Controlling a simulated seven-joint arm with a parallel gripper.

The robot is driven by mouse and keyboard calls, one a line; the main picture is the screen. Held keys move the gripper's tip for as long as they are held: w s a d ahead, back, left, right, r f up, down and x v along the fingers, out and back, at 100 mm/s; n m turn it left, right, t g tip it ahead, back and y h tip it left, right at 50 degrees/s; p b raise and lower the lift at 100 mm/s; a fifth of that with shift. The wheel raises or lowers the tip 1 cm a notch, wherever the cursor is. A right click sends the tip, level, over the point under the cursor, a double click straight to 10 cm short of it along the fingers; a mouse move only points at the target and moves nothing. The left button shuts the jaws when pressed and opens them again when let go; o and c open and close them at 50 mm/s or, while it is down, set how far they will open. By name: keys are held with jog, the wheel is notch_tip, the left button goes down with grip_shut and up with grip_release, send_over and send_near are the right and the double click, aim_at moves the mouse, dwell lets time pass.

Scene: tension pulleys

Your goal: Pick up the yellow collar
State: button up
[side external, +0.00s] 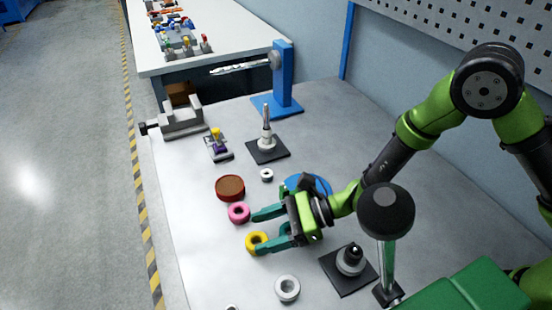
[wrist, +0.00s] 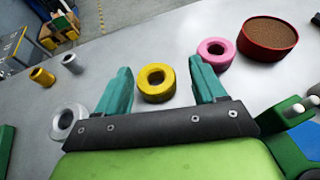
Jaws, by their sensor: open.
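The yellow collar (side external: 254,242) is a thick ring lying flat on the grey table in the side external view. It also shows in the wrist view (wrist: 156,83), between the two teal fingers. My gripper (side external: 260,231) is open, its fingers pointing left along the table. One fingertip is close to the yellow collar in the side external view. Whether it touches the collar cannot be told. In the wrist view my gripper (wrist: 160,82) has a finger on either side of the collar, with gaps showing. Nothing is held.
A pink collar (side external: 239,212) lies close beside the other finger, with a red-brown round tub (side external: 230,188) behind it. A white ring (side external: 287,288) lies toward the front. A black plate with a post (side external: 349,266) stands at right. Table left of the collars is clear.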

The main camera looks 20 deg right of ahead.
aim_at(266, 239)
jog(key=shift+s+a+f, duration=0.15)
jog(key=shift+s+f, duration=0.15)
jog(key=shift+f, duration=0.2)
jog(key=shift+s+a+f, duration=0.1)
jog(key=shift+s+f, duration=0.15)
jog(key=shift+f, duration=0.25)
jog(key=shift+c, duration=0.3)
jog(key=shift+g, duration=0.3)
jog(key=c, duration=0.9)
jog(key=shift+c, duration=0.2)
jog(key=shift+r, duration=0.1)
notch_tip(266, 239, up, 10)
jog(key=shift+w, duration=0.25)
